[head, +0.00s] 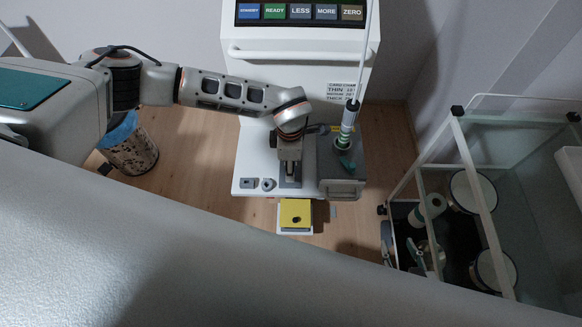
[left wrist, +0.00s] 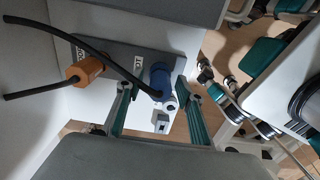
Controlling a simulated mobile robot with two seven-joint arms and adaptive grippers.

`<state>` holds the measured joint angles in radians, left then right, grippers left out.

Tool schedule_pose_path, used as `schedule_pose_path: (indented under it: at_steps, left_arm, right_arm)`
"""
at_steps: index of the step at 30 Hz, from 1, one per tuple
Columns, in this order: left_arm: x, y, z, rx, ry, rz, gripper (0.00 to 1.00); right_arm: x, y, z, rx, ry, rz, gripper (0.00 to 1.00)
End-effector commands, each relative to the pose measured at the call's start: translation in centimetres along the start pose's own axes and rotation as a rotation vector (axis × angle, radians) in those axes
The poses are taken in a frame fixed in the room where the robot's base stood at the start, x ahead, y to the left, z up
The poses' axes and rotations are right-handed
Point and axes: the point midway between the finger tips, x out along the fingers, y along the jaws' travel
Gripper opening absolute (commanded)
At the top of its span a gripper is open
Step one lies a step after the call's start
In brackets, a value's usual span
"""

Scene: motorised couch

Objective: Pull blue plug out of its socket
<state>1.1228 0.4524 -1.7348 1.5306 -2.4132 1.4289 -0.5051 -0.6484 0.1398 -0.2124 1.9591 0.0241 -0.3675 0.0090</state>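In the left wrist view, the blue plug (left wrist: 162,82) sits at a grey panel (left wrist: 118,62), with a black cable running from it to the upper left. My left gripper (left wrist: 156,91) is open, its green-padded fingers spread on either side of the plug. The right fingertip is close to the plug and the left one is farther off; I cannot tell whether either touches.
An orange plug (left wrist: 82,72) with a black cable is beside the blue one. A yellow block (head: 296,214) lies below. A white-framed trolley (head: 470,170) stands right.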

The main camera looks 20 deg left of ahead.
Motion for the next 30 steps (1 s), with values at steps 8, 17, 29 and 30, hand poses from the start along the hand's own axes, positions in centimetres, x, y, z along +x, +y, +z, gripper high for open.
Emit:
schedule_pose_path:
  at_steps: [8, 17, 29, 30]
  left_arm:
    - [-0.07, 0.02, 0.00, 0.000, 0.000, 0.000, 0.37]
    - [0.01, 0.01, 0.00, 0.000, 0.000, 0.000, 0.37]
    - [-0.17, 0.03, 0.03, 0.000, -0.001, 0.001, 0.00]
    - [-0.28, 0.04, 0.03, 0.000, -0.001, 0.001, 0.00]
  right_arm:
    - [-0.12, 0.05, -0.28, 0.000, 0.002, 0.000, 0.40]
    - [-0.17, 0.08, -0.53, 0.000, 0.005, 0.001, 0.40]
    - [-0.23, 0.11, -0.72, 0.000, 0.007, 0.001, 0.40]
    - [-0.27, 0.13, -0.80, -0.001, 0.008, 0.001, 0.40]
